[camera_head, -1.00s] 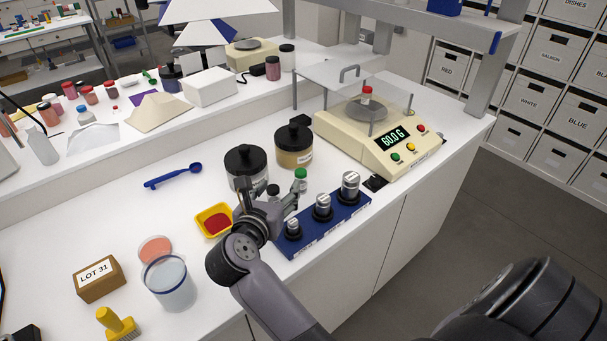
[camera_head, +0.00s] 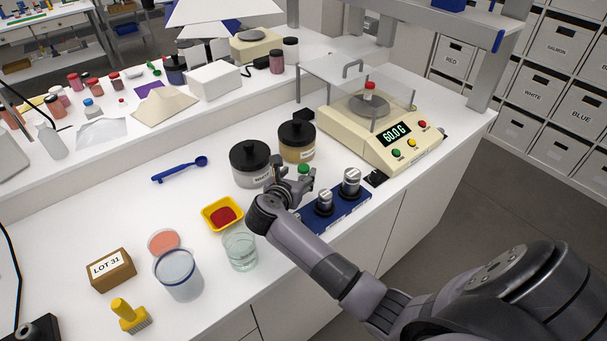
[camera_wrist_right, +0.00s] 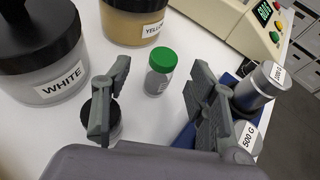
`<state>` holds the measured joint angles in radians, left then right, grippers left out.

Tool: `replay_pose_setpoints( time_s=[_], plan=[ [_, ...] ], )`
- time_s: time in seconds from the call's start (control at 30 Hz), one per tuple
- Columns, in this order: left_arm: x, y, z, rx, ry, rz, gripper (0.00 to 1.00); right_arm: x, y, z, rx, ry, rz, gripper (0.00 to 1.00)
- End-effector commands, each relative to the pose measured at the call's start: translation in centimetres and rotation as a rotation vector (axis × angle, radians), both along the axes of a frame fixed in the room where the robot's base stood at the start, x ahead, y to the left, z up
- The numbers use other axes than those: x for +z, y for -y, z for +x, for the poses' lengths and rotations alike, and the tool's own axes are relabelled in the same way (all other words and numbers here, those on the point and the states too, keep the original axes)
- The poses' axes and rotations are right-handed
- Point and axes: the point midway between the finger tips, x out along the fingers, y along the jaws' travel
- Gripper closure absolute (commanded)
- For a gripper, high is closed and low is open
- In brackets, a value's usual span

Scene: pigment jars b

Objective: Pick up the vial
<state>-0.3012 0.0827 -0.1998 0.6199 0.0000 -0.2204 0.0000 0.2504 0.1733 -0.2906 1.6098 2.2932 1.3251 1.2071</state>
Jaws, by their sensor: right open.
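A small clear vial with a green cap (camera_wrist_right: 160,72) stands upright on the bench in the right wrist view. In the head view its green cap (camera_head: 303,168) shows just past my right gripper (camera_head: 293,177). That gripper is open and empty; in the wrist view its fingers (camera_wrist_right: 161,82) appear on either side of the vial, with visible space on both sides. How far the fingertips are from it in depth I cannot tell. Another vial-like container with a red cap (camera_head: 370,87) stands on the scale pan. My left gripper is out of view.
Behind the vial stand the WHITE jar (camera_head: 250,162) and YELLOW jar (camera_head: 297,140). A blue block with metal weights (camera_head: 340,208) is close on the right. A small black-topped container (camera_wrist_right: 100,118) is partly hidden by the left finger. The scale (camera_head: 385,145) stands farther back.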

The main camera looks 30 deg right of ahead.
Motion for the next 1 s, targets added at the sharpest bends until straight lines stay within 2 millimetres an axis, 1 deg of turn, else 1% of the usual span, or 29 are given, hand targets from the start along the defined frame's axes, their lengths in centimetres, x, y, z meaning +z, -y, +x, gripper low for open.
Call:
replay_pose_setpoints(
  time_s=[0.03, 0.17, 0.2, 0.3, 0.43, 0.67, 1.0],
  plan=[
    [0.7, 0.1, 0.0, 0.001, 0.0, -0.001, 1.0, 0.3, 0.6, 0.3, 0.0, -0.002, -0.006, 0.47],
    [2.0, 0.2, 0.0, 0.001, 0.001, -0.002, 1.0, 0.2, 2.3, 1.3, -0.001, -0.002, -0.008, 0.47],
    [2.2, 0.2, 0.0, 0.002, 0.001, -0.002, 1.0, 0.0, 2.8, 1.6, -0.001, -0.002, -0.008, 0.47],
    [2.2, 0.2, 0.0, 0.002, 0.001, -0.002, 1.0, -0.8, 3.4, 2.3, 0.0, -0.002, -0.006, 0.47],
    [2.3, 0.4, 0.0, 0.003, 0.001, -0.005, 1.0, -1.2, 3.9, 2.7, 0.001, -0.002, -0.003, 0.47],
    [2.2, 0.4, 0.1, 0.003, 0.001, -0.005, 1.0, -1.3, 3.9, 2.7, 0.0, -0.001, -0.001, 0.48],
    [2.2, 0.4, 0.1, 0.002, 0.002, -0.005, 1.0, -1.3, 3.9, 2.7, 0.001, -0.001, -0.002, 0.71]
  ],
)
